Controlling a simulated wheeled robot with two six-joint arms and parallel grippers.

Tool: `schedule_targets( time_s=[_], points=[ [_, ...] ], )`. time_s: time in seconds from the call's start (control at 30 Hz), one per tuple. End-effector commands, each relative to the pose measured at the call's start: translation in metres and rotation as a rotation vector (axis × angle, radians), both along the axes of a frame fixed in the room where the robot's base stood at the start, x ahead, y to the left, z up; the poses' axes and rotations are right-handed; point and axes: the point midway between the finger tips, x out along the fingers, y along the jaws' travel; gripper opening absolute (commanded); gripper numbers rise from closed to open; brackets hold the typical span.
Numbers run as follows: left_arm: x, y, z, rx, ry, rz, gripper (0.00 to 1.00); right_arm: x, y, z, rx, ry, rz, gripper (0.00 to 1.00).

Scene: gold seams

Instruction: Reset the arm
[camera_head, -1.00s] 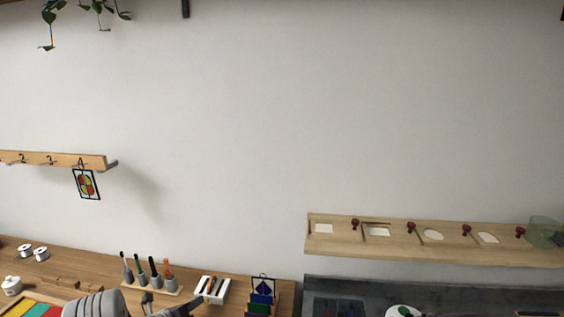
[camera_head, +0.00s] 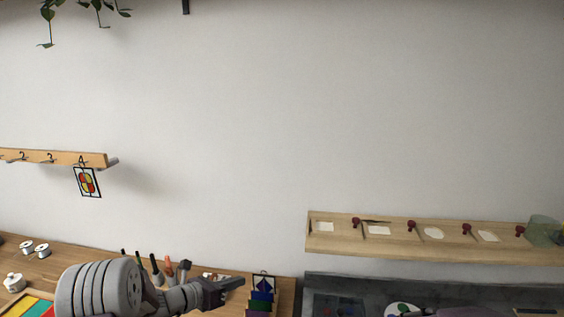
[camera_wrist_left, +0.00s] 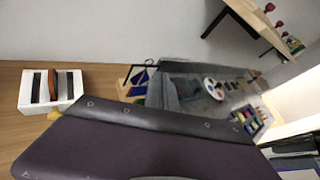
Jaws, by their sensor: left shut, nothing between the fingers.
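My left gripper (camera_head: 232,285) is low in the head view, at the end of my grey left arm (camera_head: 105,288). It points right, above the wooden bench, just left of the rack of coloured panels (camera_head: 262,296). It is shut and empty. In the left wrist view my dark gripper (camera_wrist_left: 140,125) fills the lower part of the picture. A white holder (camera_wrist_left: 52,88) with dark and brown upright pieces stands on the bench to its left there. My right gripper does not show clearly enough to make out.
A wooden rail with numbered hooks (camera_head: 60,158) holds a small stained-glass panel (camera_head: 87,181). A wooden shelf (camera_head: 430,247) with shaped cut-outs and red knobs is on the right wall. White spools (camera_head: 41,250) stand at far left. A dark grey counter (camera_head: 400,289) lies below the shelf.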

Motion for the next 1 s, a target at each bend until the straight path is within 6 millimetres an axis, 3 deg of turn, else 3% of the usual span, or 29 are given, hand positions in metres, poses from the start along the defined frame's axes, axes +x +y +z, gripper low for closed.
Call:
schedule_targets(
  time_s=[0.03,0.1,0.17,0.2,0.3,0.4,0.5,0.6,1.0],
  points=[
    [-0.029,-0.037,0.016,0.098,-0.032,-0.159,0.00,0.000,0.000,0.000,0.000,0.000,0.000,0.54],
    [-0.083,-0.075,0.022,0.283,-0.084,-0.414,0.00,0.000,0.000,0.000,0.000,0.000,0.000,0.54],
    [-0.138,-0.091,0.018,0.478,-0.151,-0.664,0.00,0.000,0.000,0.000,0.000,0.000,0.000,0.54],
    [-0.172,-0.091,0.011,0.620,-0.208,-0.836,0.00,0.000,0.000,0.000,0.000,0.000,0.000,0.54],
    [-0.239,-0.061,-0.009,0.955,-0.367,-1.249,0.00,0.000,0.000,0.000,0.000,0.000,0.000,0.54],
    [-0.272,-0.016,-0.026,1.217,-0.522,-1.614,0.00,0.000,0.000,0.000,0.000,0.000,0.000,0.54],
    [-0.286,0.022,-0.040,1.358,-0.642,-1.914,0.00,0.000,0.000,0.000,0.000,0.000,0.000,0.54],
    [-0.282,0.040,-0.045,1.440,-0.759,-2.110,0.00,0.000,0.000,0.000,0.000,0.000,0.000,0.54],
    [-0.275,0.043,-0.044,1.472,-0.831,-2.170,0.00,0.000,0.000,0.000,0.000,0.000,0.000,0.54]
  ],
)
